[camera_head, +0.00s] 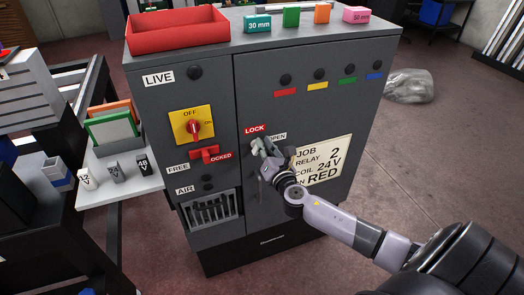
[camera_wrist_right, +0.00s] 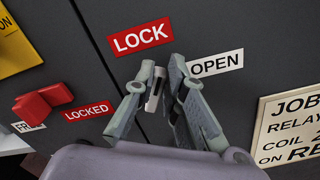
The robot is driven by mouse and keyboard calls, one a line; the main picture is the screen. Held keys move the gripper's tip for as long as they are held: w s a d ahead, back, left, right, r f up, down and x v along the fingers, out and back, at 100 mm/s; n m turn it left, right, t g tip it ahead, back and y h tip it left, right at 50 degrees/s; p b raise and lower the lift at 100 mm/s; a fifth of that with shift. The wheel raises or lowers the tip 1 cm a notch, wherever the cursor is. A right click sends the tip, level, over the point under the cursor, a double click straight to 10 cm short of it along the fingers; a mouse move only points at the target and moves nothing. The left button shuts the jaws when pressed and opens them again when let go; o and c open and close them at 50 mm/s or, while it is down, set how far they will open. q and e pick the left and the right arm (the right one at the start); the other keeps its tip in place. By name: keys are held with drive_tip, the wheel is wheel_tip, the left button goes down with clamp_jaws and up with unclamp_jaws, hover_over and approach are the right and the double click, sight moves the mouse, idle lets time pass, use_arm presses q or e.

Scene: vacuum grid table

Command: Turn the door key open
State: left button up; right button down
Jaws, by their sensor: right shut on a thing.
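The door key (camera_wrist_right: 155,91) is a small grey and dark piece on the cabinet door, just below the red LOCK label (camera_wrist_right: 142,37) and left of the white OPEN label (camera_wrist_right: 216,65). In the right wrist view it stands near upright, slightly tilted, between the fingertips. My right gripper (camera_wrist_right: 163,88) is shut on it, with its fingers on either side. In the head view my right gripper (camera_head: 264,149) is at the door under the LOCK label and hides most of the key. My left gripper is in neither view.
The grey cabinet (camera_head: 180,84) carries a yellow plate with a red knob (camera_head: 193,126) and a red latch (camera_head: 205,153) by a LOCKED label. A job sign (camera_head: 321,160) is right of the key. A red tray (camera_head: 177,31) and several small blocks stand on top.

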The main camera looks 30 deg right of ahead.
drive_tip(key=shift+s+d+f+m+b, duration=0.1)
drive_tip(key=shift+d+f+m+b, duration=0.4)
drive_tip(key=shift+m, duration=1.35)
drive_tip(key=shift+a+f+m+b, duration=0.15)
drive_tip(key=shift+m+b, duration=0.7)
drive_tip(key=shift+m, duration=1.05)
drive_tip(key=shift+s+d+f+m+b, duration=0.1)
drive_tip(key=shift+d+f+m+b, duration=0.4)
drive_tip(key=shift+m, duration=1.35)
drive_tip(key=shift+a+r, duration=0.15)
drive_tip(key=shift+a, duration=0.1)
drive_tip(key=c, duration=1.6)
unclamp_jaws()
drive_tip(key=shift+c, duration=0.2)
